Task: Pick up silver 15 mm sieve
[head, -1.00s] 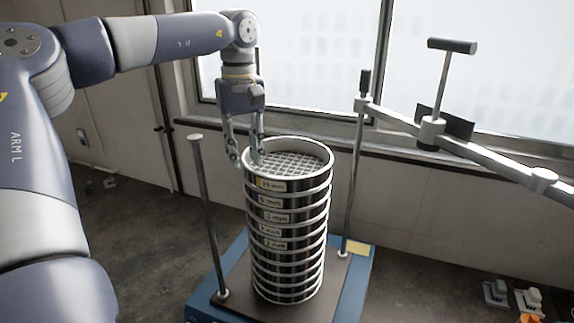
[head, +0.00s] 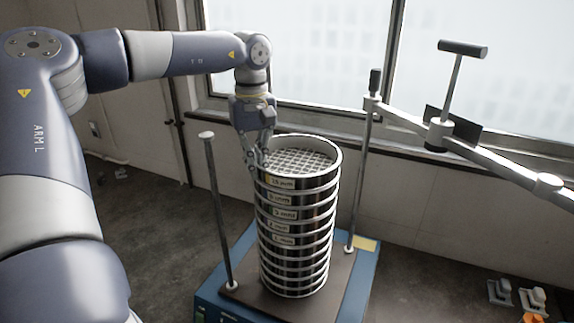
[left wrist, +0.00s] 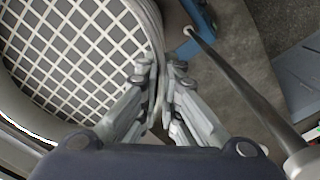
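The silver 15 mm sieve (head: 316,177) is the top ring of a tall stack of silver sieves (head: 308,250), with a coarse wire mesh and a small front label that is hard to read. It sits level on the stack, with no visible gap below. My left gripper (head: 255,165) points down at its left rim. In the left wrist view, the fingers (left wrist: 160,75) are closed in on the rim wall, one inside over the mesh (left wrist: 75,50) and one outside. My right gripper is not in view.
The stack stands on a blue shaker base (head: 360,287) with a dark plate. An upright rod stands on the left (head: 218,210) and another on the right (head: 362,180). A clamp bar with a T-handle (head: 462,47) extends to the right, clear of the stack. A window is behind.

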